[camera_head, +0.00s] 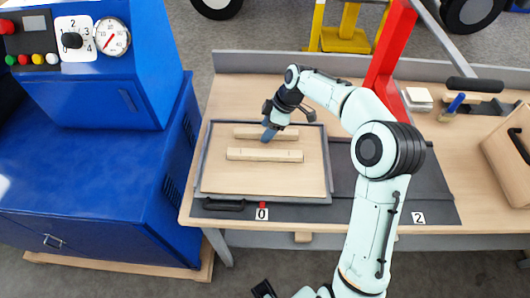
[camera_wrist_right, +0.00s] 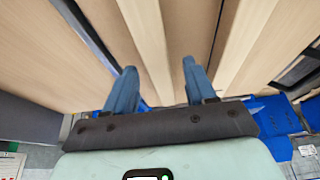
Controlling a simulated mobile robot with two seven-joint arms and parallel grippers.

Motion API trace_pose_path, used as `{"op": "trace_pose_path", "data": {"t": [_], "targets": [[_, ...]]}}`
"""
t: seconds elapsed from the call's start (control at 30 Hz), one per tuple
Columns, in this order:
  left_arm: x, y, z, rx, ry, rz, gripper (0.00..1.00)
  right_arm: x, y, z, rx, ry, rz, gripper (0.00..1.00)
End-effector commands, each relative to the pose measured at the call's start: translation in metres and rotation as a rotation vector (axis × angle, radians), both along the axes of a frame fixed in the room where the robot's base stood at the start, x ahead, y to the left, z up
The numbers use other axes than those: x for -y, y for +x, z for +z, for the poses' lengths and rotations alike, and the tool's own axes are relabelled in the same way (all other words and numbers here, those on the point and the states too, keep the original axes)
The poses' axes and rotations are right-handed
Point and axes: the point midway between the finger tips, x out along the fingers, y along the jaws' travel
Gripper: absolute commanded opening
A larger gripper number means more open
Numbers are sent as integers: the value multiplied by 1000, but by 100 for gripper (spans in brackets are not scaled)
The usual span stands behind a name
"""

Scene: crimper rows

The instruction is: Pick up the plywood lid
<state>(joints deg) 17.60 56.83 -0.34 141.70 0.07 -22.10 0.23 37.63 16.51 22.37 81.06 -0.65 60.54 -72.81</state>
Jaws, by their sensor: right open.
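The plywood lid (camera_head: 231,178) is a flat pale board with two wooden battens across it. It lies in a dark-rimmed frame on the table in the head view. My right gripper (camera_head: 268,134) is low over the far batten (camera_head: 290,134). In the wrist view its two blue fingers (camera_wrist_right: 158,86) are apart, with a batten (camera_wrist_right: 145,35) running between them. I cannot tell whether they touch it. The near batten (camera_head: 265,155) is clear of the fingers. A dark part at the bottom edge of the head view may be my left gripper (camera_head: 263,289); its jaws cannot be made out.
The frame (camera_head: 330,165) rests on a dark mat (camera_head: 440,205), with number cards 0 (camera_head: 262,213) and 2 (camera_head: 418,218). A blue machine (camera_head: 95,160) stands at the left. A red post (camera_head: 391,45) rises behind my right arm. A wooden case (camera_head: 510,150) stands at the right.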

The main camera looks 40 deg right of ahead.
Motion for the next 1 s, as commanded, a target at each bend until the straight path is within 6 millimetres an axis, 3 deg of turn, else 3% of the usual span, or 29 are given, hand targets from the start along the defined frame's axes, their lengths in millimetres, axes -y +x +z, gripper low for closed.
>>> {"op": "trace_pose_path", "data": {"t": [0.03, 0.2, 0.67, 0.87, 1.0], "targets": [[0, 0, 0, 0, 0, 0, 43, 0, 0, 0, 0, 0, 0, 52], [0, 0, 0, 0, 0, 0, 43, 0, 0, 0, 0, 0, 0, 0], [0, 0, 1, 0, 0, 0, 43, 0, 1, 9, 3, 0, 0, 0], [0, 2, 5, 2, 0, 0, 43, 0, 1, 38, 6, -2, -1, 0], [0, 4, 11, 5, -1, 0, 43, -1, 2, 74, 8, -1, 1, 0]]}}
